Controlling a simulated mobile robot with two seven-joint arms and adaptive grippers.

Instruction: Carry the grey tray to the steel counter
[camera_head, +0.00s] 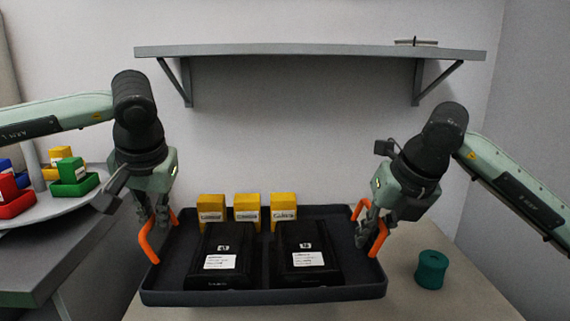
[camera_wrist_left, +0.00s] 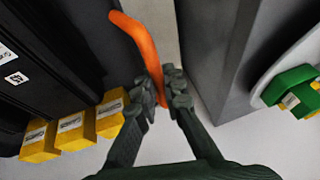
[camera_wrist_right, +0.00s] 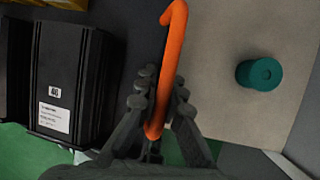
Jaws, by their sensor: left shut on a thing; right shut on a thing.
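The grey tray (camera_head: 262,297) is in the middle of the head view, with an orange handle at each end. It holds two black boxes (camera_head: 218,255) with white labels and three yellow boxes (camera_head: 247,208) along its far side. My left gripper (camera_head: 160,222) is shut on the left orange handle (camera_wrist_left: 138,38), also seen in the left wrist view. My right gripper (camera_head: 369,230) is shut on the right orange handle (camera_wrist_right: 173,60). The tray looks level. A pale surface lies beneath it; I cannot tell whether the tray touches it.
A teal cylinder (camera_head: 431,269) stands on the pale surface (camera_head: 463,293) right of the tray. At the left, a grey counter (camera_head: 40,262) bears a round white stand (camera_head: 50,203) with red, green, blue and yellow items. A wall shelf (camera_head: 310,53) hangs above the tray.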

